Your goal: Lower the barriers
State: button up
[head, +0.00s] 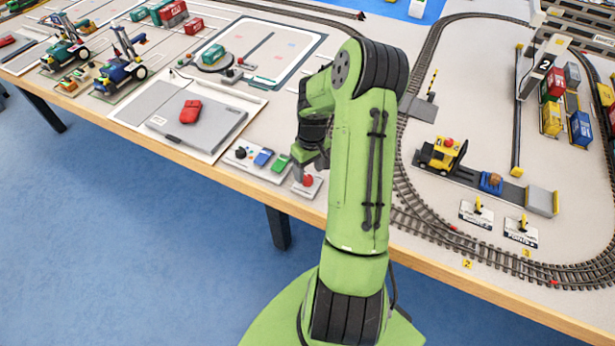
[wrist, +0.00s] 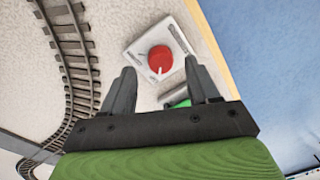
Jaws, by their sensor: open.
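A red round knob (wrist: 159,59) with a pale pointer line sits on a small white plate (wrist: 135,48) with lettering too small to read. In the head view the same red knob (head: 307,180) is at the table's front edge, just left of my arm. My gripper (wrist: 160,78) is open, its two dark fingers pointing toward the knob, one to each side and short of it in the picture. A yellow and black striped barrier arm (head: 432,84) stands raised on a grey crossing plate beside the track, right of my arm.
A panel with blue and green switches (head: 262,158) lies left of the knob. A grey board with a red object (head: 190,111) is farther left. Railway track (head: 440,215) curves close on the right, with a yellow loader (head: 441,155) inside the loop.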

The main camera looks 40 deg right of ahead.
aim_at(308, 180)
notch_tip(308, 180, down, 3)
jog(key=shift+a+r, duration=0.1)
jog(key=shift+r, duration=0.05)
jog(key=c, duration=1)
jog(key=shift+c, duration=0.2)
jog(key=shift+m, duration=0.3)
jog(key=m, duration=0.3)
jog(key=shift+m, duration=0.4)
jog(key=m, duration=0.4)
jog(key=shift+b, duration=0.4)
jog(key=m, duration=0.5)
jog(key=shift+a+t, duration=0.1)
jog(key=shift+t, duration=0.2)
jog(key=m, duration=0.4)
jog(key=shift+h+b, duration=0.3)
jog(key=shift+b, duration=0.1)
jog(key=shift+m, duration=0.3)
